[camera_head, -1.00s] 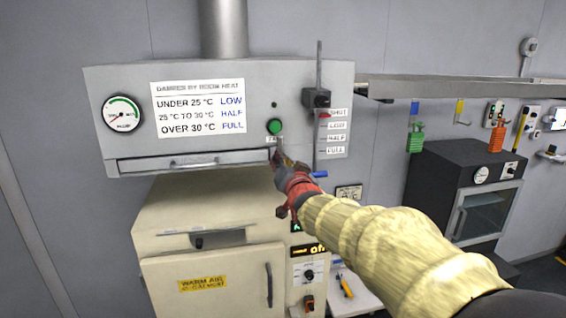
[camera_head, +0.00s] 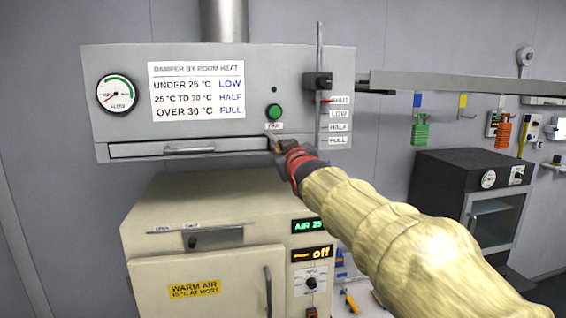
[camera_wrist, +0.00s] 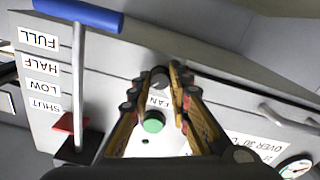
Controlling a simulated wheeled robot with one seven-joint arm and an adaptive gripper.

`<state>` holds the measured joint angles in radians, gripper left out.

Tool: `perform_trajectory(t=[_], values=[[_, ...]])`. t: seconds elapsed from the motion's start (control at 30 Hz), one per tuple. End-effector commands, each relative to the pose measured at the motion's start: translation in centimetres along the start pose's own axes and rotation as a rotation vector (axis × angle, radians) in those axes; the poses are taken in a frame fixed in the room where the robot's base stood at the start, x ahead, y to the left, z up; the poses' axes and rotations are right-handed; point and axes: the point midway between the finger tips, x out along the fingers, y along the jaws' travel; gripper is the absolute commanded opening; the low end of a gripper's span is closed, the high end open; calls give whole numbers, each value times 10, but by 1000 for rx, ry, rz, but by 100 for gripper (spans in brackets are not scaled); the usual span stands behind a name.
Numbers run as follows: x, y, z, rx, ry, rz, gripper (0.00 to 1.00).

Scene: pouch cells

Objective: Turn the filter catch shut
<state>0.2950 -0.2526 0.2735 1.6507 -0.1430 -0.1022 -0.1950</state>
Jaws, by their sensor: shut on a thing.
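The filter drawer front (camera_head: 130,150) is a long grey strip with a handle along the bottom of the hood panel. The filter catch (camera_wrist: 159,78) is a small dark round knob beside the FAN label in the wrist view. My gripper (camera_head: 274,142) is at the right end of the drawer front, just under the FAN label. In the wrist view my gripper's fingers (camera_wrist: 166,72) close on the catch from both sides. The fingers cover the catch in the head view. I cannot tell how far it is turned.
The green fan button (camera_head: 274,112) is just above my gripper. The damper rod (camera_head: 320,60) stands close to its right, with a blue handle (camera_wrist: 80,14) in the wrist view. A cream warm-air cabinet (camera_head: 200,200) is below. A shelf rail (camera_head: 450,88) runs at right.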

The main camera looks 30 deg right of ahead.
Motion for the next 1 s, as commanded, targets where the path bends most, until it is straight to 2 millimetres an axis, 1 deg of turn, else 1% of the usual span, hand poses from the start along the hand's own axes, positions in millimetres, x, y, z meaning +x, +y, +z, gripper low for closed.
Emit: perform_trajectory(t=[0.03,0.4,0.6,0.8,1.0], values=[[0,-2,3,-43,2,0,0],[0,-1,1,-391,1,0,0],[0,-1,0,-553,1,0,0],[0,-1,0,-674,0,-1,0],[0,-1,0,-746,0,-1,0]])
